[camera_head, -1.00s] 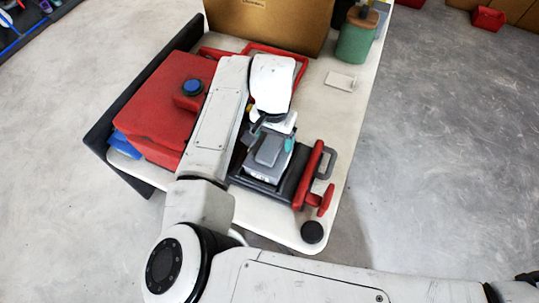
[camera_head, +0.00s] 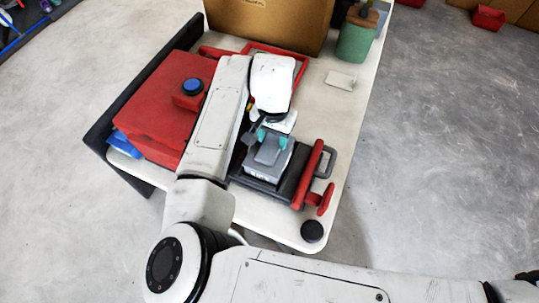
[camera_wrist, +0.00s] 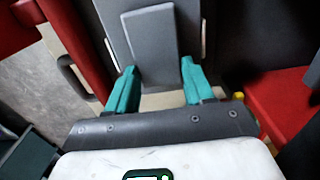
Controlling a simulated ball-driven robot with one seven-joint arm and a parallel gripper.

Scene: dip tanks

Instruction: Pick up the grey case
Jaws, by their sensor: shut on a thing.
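The grey case (camera_head: 262,171) sits in a dark holder on the white table in the head view, with a narrower raised grey block on its top. In the wrist view the case's grey top (camera_wrist: 150,35) lies straight ahead, its raised part between the teal fingers. My gripper (camera_head: 272,140) is above the case and shut on its raised part; the fingers also show in the wrist view (camera_wrist: 158,72). The case still appears to rest low in the holder. Its far side is partly hidden by my gripper.
A red bar with a handle (camera_head: 308,175) stands just right of the case. A red box with a blue button (camera_head: 193,86) is at left, beyond my arm. A cardboard box (camera_head: 270,22) and a green container (camera_head: 356,38) stand at the back. A black knob (camera_head: 312,231) is at the front corner.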

